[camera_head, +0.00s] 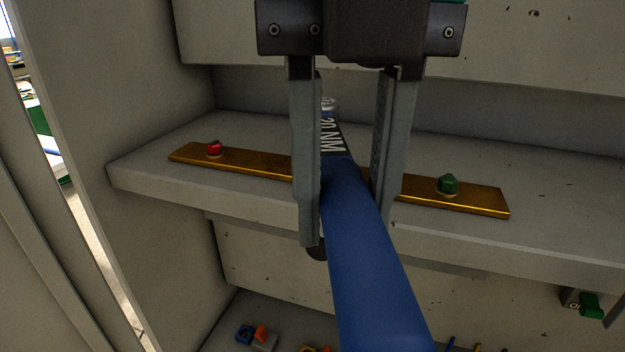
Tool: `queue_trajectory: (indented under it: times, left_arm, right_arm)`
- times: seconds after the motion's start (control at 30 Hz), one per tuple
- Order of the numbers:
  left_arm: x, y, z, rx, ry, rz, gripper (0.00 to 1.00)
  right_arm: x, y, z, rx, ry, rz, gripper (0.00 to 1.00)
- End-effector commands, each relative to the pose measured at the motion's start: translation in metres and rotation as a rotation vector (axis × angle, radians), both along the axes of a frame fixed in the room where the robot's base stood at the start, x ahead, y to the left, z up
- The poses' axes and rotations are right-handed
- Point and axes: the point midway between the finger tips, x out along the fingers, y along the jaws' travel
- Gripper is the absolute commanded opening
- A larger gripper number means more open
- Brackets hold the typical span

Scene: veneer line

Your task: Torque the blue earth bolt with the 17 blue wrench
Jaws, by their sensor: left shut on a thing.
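My left gripper (344,215) reaches down from the top of the view, its two grey fingers on either side of a blue wrench (372,265). It is shut on the wrench. The blue handle runs toward the bottom of the view, and a dark section marked "20 NM" points away from me. A silvery round end (329,104) shows beyond the marking, over the shelf. A brass bar (262,165) lies along the shelf behind the gripper. The blue earth bolt cannot be made out; the wrench and fingers hide the bar's middle. My right gripper is not in view.
A red bolt (214,148) and a green bolt (447,185) stand on the bar, left and right. The grey shelf (560,214) has walls behind and at left. Small coloured parts (262,338) lie below.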

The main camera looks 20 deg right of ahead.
Motion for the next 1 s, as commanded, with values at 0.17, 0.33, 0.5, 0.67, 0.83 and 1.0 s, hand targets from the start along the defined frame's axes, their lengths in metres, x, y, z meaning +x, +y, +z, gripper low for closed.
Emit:
queue_trajectory:
  times: [0.17, 0.33, 0.5, 0.67, 0.83, 1.0]
  left_arm:
    - [0.0, 0.0, 0.0, -0.002, -0.002, 0.0, 0.0]
    - [0.0, 0.0, -0.003, -0.002, -0.002, 0.0, 0.0]
    - [0.0, 0.0, -0.007, -0.002, -0.002, 0.0, 0.0]
    - [0.0, 0.0, -0.011, -0.002, -0.002, 0.0, 0.0]
    - [0.0, 0.0, -0.015, -0.002, -0.002, 0.0, 0.0]
    - [0.0, 0.0, -0.017, -0.002, -0.002, 0.0, 0.0]
  right_arm:
    - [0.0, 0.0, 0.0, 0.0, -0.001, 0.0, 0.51]
    - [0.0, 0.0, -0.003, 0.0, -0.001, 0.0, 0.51]
    - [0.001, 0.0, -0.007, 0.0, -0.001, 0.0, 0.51]
    - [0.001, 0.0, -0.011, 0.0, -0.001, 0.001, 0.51]
    - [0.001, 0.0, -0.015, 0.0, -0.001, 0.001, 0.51]
    - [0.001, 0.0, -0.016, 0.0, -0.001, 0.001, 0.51]
